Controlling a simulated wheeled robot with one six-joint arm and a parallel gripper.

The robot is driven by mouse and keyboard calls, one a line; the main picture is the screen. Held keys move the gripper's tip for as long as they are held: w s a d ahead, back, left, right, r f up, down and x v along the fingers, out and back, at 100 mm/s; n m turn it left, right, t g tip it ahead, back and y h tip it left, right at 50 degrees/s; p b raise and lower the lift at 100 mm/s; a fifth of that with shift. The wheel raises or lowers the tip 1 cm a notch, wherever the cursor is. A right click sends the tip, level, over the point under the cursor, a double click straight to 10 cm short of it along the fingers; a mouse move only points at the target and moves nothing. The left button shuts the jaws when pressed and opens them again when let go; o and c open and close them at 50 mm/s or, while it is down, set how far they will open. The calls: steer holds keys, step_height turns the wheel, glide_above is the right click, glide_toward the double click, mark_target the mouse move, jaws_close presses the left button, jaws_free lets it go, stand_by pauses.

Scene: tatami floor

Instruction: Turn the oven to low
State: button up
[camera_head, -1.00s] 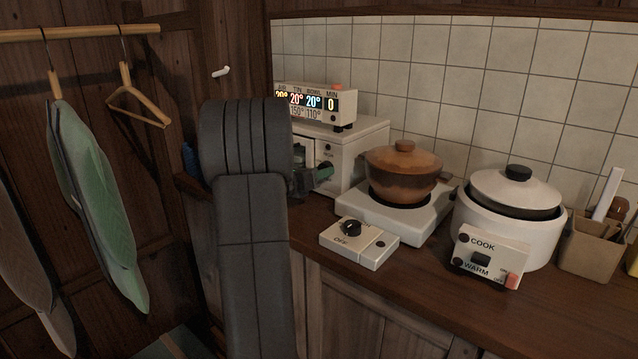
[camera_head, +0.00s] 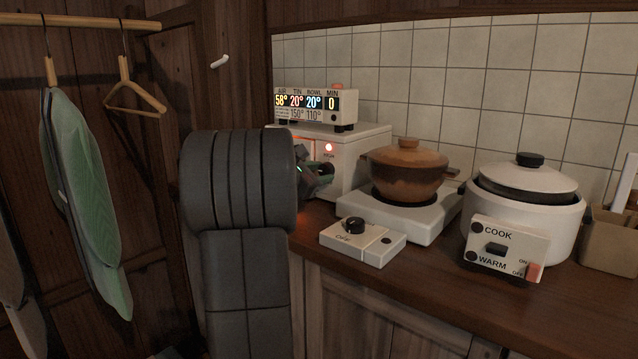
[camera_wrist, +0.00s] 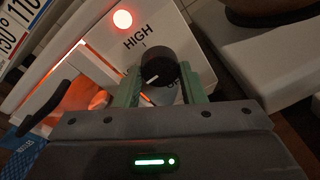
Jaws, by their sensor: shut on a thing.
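The white oven (camera_head: 362,147) stands on the counter, partly hidden behind my arm in the head view. Its red lamp (camera_head: 329,147) is lit, and it also glows in the wrist view (camera_wrist: 122,19). The black oven knob (camera_wrist: 157,62) sits below the word HIGH (camera_wrist: 142,36); its white mark points to the lower left in the wrist view. Another label at its lower right is mostly hidden. My gripper (camera_wrist: 160,80) is shut on the knob, with a green finger on either side. In the head view my gripper (camera_head: 318,174) is at the oven's front.
A display box (camera_head: 315,103) on the oven reads 58°, 20°, 20° and 0. A brown pot (camera_head: 405,172) on a white burner, a burner control box (camera_head: 362,243) and a rice cooker (camera_head: 525,205) stand to the right. Clothes (camera_head: 85,190) hang at left.

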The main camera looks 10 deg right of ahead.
steer(key=shift+m, duration=0.3)
stand_by(0.4)
steer(key=o, duration=1)
steer(key=p+v, duration=0.2)
steer(key=v, duration=1.1)
steer(key=shift+s+a, duration=0.25)
steer(key=shift+a, duration=0.1)
steer(key=shift+f, duration=0.1)
steer(key=b+x, duration=0.2)
steer(key=x, duration=1.2)
steer(key=shift+b, duration=0.3)
